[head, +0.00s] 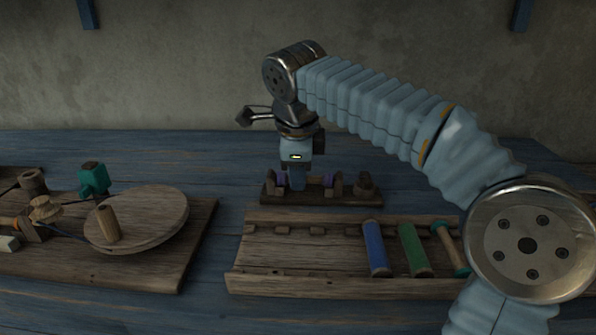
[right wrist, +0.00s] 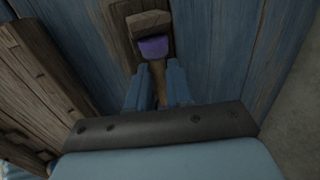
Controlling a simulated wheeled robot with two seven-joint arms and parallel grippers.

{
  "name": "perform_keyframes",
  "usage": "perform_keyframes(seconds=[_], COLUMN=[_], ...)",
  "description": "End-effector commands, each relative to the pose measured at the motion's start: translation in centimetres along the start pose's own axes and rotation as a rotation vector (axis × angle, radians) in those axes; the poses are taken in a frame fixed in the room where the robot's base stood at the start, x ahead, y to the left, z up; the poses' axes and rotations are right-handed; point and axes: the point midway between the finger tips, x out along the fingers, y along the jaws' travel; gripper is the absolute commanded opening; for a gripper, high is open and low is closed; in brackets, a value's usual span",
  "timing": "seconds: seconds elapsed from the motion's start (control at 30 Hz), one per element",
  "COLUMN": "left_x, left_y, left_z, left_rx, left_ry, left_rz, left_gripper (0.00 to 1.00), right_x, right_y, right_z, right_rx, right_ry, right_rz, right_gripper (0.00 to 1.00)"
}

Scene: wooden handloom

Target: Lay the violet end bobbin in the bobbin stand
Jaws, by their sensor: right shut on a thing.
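The violet bobbin (head: 281,180) lies level between the upright posts of a small dark wooden stand (head: 345,199) at the back middle of the table. My right gripper (head: 297,185) points straight down over it and is shut on its middle, which the fingers hide. In the right wrist view a violet end of the bobbin (right wrist: 154,48) shows beyond the fingers (right wrist: 156,88), against a wooden post (right wrist: 149,23). I cannot tell whether the bobbin rests fully on the stand. My left gripper is not in view.
A wide wooden rack (head: 290,256) in front holds a blue bobbin (head: 375,248), a green bobbin (head: 413,250) and a teal-ended bobbin (head: 451,248) at its right; its left part is empty. A board with a round wooden wheel (head: 150,215) stands at left.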

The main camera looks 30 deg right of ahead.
Motion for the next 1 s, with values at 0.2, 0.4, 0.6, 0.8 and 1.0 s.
perform_keyframes(seconds=[0.2,0.4,0.6,0.8,1.0], left_x=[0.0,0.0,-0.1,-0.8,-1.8], left_y=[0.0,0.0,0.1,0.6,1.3], left_z=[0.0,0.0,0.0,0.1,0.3], left_rx=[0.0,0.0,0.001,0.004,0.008], left_ry=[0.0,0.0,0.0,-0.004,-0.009], left_rz=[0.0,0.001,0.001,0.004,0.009], left_gripper=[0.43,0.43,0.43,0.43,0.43], right_x=[0.0,0.0,-0.6,-4.3,-9.4], right_y=[0.0,0.0,0.0,-0.1,-0.1], right_z=[0.0,0.0,0.0,0.1,0.1], right_rx=[0.0,0.0,-0.001,0.0,-0.001], right_ry=[0.0,0.0,0.0,-0.003,-0.002], right_rz=[0.0,0.0,0.0,-0.002,-0.002], right_gripper=[0.43,0.5,0.5,0.5,0.5])
